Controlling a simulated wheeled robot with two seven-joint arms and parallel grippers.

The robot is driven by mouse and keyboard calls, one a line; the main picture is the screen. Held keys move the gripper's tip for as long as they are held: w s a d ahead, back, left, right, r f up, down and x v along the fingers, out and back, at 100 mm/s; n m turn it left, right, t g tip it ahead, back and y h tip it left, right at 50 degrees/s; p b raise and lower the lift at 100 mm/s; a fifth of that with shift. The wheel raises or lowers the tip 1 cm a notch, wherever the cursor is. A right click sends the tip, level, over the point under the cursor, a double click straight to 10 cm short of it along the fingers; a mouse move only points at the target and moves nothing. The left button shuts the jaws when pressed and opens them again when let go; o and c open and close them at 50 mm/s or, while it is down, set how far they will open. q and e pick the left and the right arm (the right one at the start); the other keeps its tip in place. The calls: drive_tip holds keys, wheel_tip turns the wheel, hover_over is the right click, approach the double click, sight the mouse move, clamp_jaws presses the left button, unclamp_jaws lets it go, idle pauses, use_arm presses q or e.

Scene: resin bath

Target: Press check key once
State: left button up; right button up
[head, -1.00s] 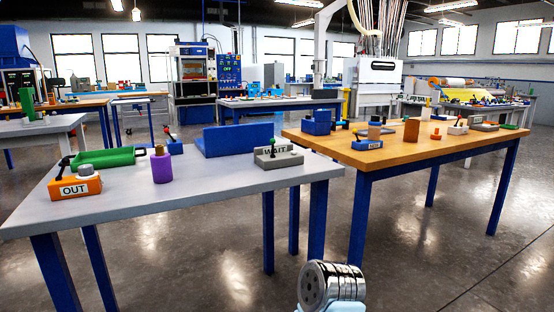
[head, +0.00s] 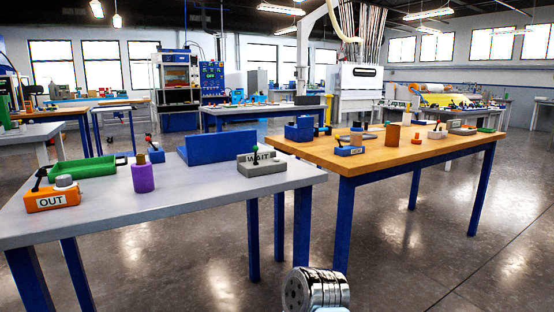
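No key that I can make out as the check key shows clearly. A blue control panel (head: 212,83) with a small green lit display and tiny controls stands at the back, beside a tall machine (head: 177,85) with an open front. The panel's markings are too small to read. Neither of my grippers is in the view. Only a silver round part, likely of my own arm, shows at the bottom edge.
A grey table (head: 110,212) in front holds an orange OUT box (head: 53,196), a green tray (head: 82,168), a purple bottle (head: 143,177), a blue angled block (head: 224,144) and a grey WAIT box (head: 261,164). A wooden table (head: 385,155) stands right. Floor at right is clear.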

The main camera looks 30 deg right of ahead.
clamp_jaws()
idle(0.3)
idle(1.1)
